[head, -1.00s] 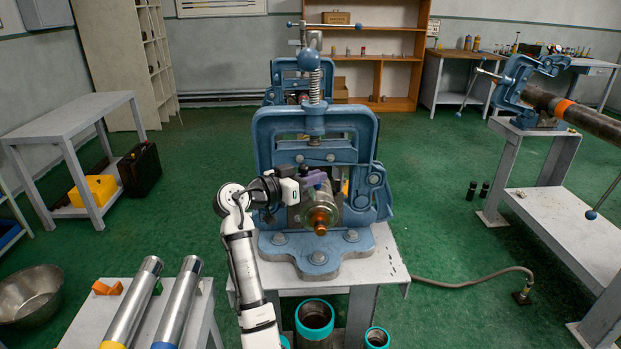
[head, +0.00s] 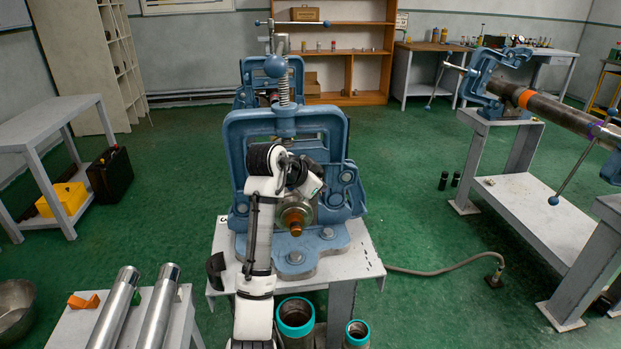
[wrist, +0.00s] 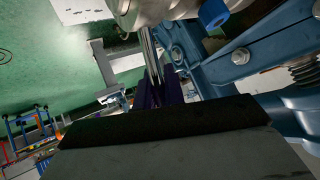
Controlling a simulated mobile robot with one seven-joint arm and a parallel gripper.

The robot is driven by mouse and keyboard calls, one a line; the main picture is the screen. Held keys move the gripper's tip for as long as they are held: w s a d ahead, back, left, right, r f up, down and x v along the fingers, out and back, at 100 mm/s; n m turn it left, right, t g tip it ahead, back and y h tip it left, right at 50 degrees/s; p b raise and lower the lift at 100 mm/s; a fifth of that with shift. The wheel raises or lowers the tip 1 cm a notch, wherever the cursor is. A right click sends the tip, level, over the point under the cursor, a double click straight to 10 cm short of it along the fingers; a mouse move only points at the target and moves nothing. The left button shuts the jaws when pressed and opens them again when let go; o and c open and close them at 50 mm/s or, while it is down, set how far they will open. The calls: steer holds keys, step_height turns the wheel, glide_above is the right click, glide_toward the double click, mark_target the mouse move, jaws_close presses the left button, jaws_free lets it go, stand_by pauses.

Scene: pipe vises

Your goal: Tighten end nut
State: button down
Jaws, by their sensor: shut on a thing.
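The end nut (head: 297,217) is a round metal collar with an orange-brown tip, seated in the lower middle of the blue pipe vise (head: 240,135). In the wrist view, part of a pale metal body (wrist: 150,10) shows at the top edge, with a shiny metal rod (wrist: 150,52) running down from it. My gripper (wrist: 160,93) has dark purple fingers and is shut on this rod, just below that metal body. In the head view my arm and wrist stand in front of the vise, close above the nut, and hide the fingertips.
The vise is on a grey stand (head: 360,262), with teal-rimmed pipes (head: 296,318) below. Two metal pipes (head: 118,305) lie on a low table at front left. Another vise (head: 500,80) holds a long pipe at right. A hose (head: 440,270) crosses the green floor.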

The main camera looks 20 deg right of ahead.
steer(key=shift+s+d+f+y, duration=0.1)
steer(key=shift+d+f+y, duration=0.15)
steer(key=shift+y, duration=0.15)
steer(key=shift+s+d+f, duration=0.1)
steer(key=shift+d+f, duration=0.05)
steer(key=shift+f, duration=0.05)
steer(key=c, duration=1.5)
jaws_free()
steer(key=shift+d, duration=0.15)
steer(key=shift+r, duration=0.1)
steer(key=b+v, duration=0.2)
steer(key=v, duration=1.1)
steer(key=shift+s+a+r, duration=0.15)
steer(key=shift+a+r, duration=0.1)
steer(key=shift+r, duration=0.05)
steer(key=shift+s+f, duration=0.1)
